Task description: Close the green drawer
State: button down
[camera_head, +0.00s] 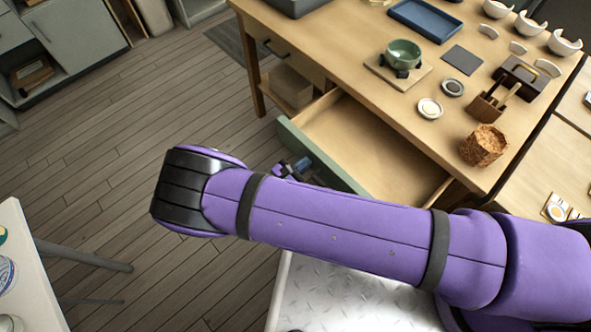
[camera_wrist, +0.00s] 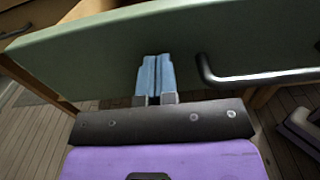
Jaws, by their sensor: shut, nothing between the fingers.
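The green drawer (camera_head: 291,139) is pulled well out from the wooden worktable, and its open wooden interior looks empty. In the wrist view its green front (camera_wrist: 100,62) fills the upper part, with a dark metal bar handle (camera_wrist: 255,77) on the right. My gripper (camera_wrist: 154,62) is shut and empty. Its blue fingertips are in front of the green panel, left of the handle; I cannot tell whether they touch it. In the head view my gripper (camera_head: 303,168) is partly hidden behind my purple arm, close to the drawer front, and the handle is hidden.
The worktable (camera_head: 385,103) holds a green bowl (camera_head: 403,53), a blue tray (camera_head: 426,19), a cork-like pot (camera_head: 484,145) and several white broken bowls. A closed drawer with a dark handle (camera_head: 276,49) is farther along. A white table (camera_head: 22,265) stands lower left. Wooden floor (camera_head: 120,130) is open at left.

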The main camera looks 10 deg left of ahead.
aim_at(333, 147)
jog(key=shift+w+d, duration=0.1)
jog(key=shift+w, duration=0.05)
jog(key=x, duration=2.5)
jog(key=shift+w+d, duration=0.25)
jog(key=shift+w, duration=0.05)
jog(key=shift+x, duration=0.75)
jog(key=shift+w+r, duration=0.1)
jog(key=shift+s+a, duration=0.25)
jog(key=shift+s, duration=0.05)
jog(key=v, duration=1.4)
